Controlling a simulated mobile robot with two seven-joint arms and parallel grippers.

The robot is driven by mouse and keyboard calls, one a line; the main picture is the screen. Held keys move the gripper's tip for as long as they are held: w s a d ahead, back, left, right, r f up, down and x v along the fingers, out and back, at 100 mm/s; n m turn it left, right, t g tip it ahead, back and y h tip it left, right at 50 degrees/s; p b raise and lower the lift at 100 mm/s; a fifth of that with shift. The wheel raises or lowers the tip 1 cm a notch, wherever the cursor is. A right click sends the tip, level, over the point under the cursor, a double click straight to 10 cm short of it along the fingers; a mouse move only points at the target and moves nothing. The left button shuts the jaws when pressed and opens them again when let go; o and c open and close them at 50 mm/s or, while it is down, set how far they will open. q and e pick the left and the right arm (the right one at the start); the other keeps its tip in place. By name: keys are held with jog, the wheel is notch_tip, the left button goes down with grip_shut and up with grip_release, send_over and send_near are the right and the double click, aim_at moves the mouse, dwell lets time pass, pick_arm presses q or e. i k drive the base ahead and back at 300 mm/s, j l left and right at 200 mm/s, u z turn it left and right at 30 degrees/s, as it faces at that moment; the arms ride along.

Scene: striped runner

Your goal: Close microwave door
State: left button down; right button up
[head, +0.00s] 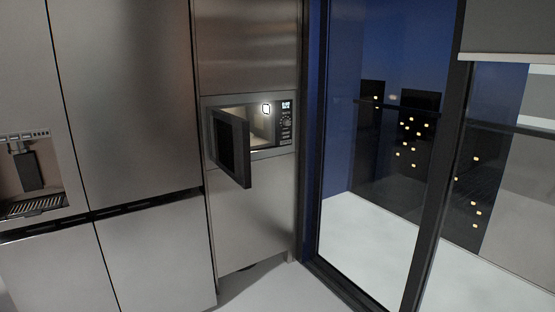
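The microwave (285,134) is built into a tall steel cabinet in the middle of the head view. Its dark door (231,148) is hinged on the left side and stands open, swung out toward me. The lit interior (259,124) shows to the right of the door. The control panel with a small lit display is at the microwave's right. Neither of my grippers shows in the head view.
A large steel fridge (135,100) with a dispenser (32,175) stands at the left. Dark-framed glass doors (385,130) are close on the right. The pale floor (270,288) in front of the cabinet is clear where it shows.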

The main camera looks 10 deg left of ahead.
aim_at(229, 134)
jog(key=i+j+z, duration=0.8)
jog(key=j, duration=0.3)
jog(key=i+j, duration=0.25)
jog(key=j, duration=0.15)
jog(key=i+z, duration=0.05)
